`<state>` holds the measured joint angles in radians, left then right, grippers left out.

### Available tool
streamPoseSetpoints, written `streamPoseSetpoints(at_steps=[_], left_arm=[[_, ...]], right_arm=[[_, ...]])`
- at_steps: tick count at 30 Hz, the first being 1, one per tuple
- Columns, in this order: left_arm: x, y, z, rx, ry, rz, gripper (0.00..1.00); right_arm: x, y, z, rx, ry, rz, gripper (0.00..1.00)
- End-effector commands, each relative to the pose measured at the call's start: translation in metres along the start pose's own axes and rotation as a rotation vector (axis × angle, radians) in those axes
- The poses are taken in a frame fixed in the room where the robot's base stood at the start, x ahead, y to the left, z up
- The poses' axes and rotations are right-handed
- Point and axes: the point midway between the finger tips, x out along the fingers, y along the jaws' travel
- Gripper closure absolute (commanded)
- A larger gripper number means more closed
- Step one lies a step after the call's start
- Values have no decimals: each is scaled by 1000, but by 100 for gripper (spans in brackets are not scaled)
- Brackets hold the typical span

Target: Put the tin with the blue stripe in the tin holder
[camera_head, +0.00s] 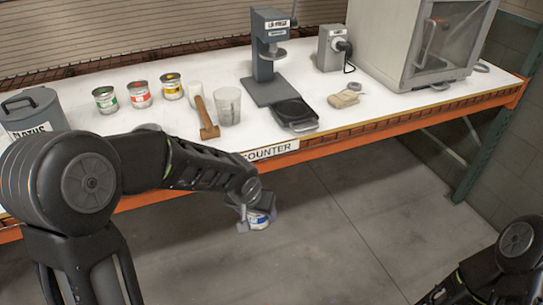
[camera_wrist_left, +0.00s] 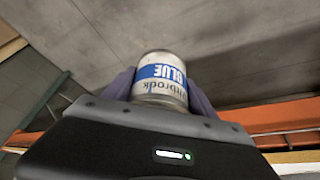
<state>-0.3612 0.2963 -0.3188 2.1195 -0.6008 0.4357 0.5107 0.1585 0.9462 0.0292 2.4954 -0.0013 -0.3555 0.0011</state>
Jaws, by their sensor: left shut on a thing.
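The tin with the blue stripe (camera_wrist_left: 161,78) is between the fingers of my left gripper (camera_wrist_left: 160,88) in the left wrist view, with its "BLUE" label facing the camera. In the head view the left gripper (camera_head: 256,212) is shut on this tin (camera_head: 259,220) in front of the counter's edge, over the floor. Most of the tin is hidden there by the gripper. I cannot make out a tin holder for certain. My right arm shows at the lower right of the head view, but its gripper is out of frame.
A grey cloth bin (camera_head: 33,115) is left.

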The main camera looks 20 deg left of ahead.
Motion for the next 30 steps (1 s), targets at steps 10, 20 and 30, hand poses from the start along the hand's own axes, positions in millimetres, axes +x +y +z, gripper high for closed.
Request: streamPoseSetpoints(at_steps=[10, 20, 30], left_arm=[[75, -3, 60, 3, -2, -8, 88], [84, -10, 68, -1, 15, -19, 88], [84, -10, 68, -1, 14, -19, 88]], right_arm=[[0, 0, 0, 0, 0, 0, 64], [0, 0, 0, 0, 0, 0, 64], [0, 0, 0, 0, 0, 0, 64]])
